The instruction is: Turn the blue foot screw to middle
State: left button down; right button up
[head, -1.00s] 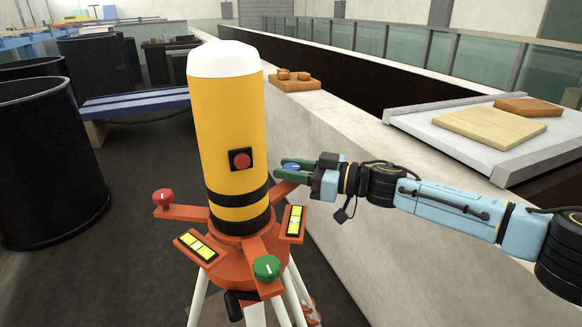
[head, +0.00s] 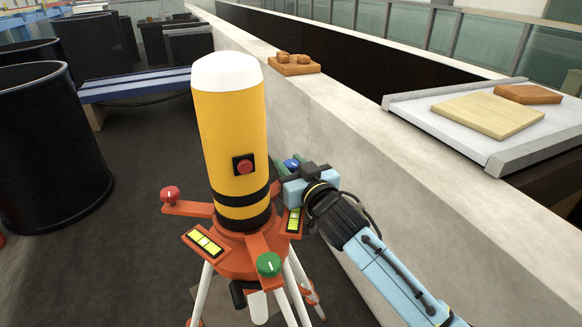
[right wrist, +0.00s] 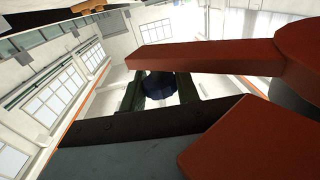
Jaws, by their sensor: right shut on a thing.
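The yellow cylinder instrument (head: 230,130) with a white cap stands upright on an orange three-armed base (head: 238,262) on a tripod. The blue foot screw (head: 291,163) is at the end of the base's right rear arm, partly hidden by my right gripper. My right gripper (head: 286,166) is shut on it, its green fingers on either side. In the right wrist view the screw (right wrist: 160,87) shows dark blue between the fingers, beside an orange arm. A red foot screw (head: 169,194) and a green foot screw (head: 268,264) sit on the other arms. My left gripper is not in view.
Two bubble levels, a left one (head: 205,242) and a right one (head: 294,220), lie on the base. A concrete wall (head: 400,160) runs along the right. Black tubs (head: 50,150) stand at the left. The dark floor between is open.

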jog(key=shift+m+t+h+b, duration=0.7)
jog(key=shift+m+h, duration=0.3)
jog(key=shift+h, duration=0.4)
jog(key=o, duration=1)
jog(key=shift+c, duration=0.2)
jog(key=b+v, duration=0.1)
jog(key=v, duration=1.2)
jog(key=shift+s+r, duration=0.2)
jog(key=shift+s, duration=0.05)
jog(key=shift+a, duration=0.1)
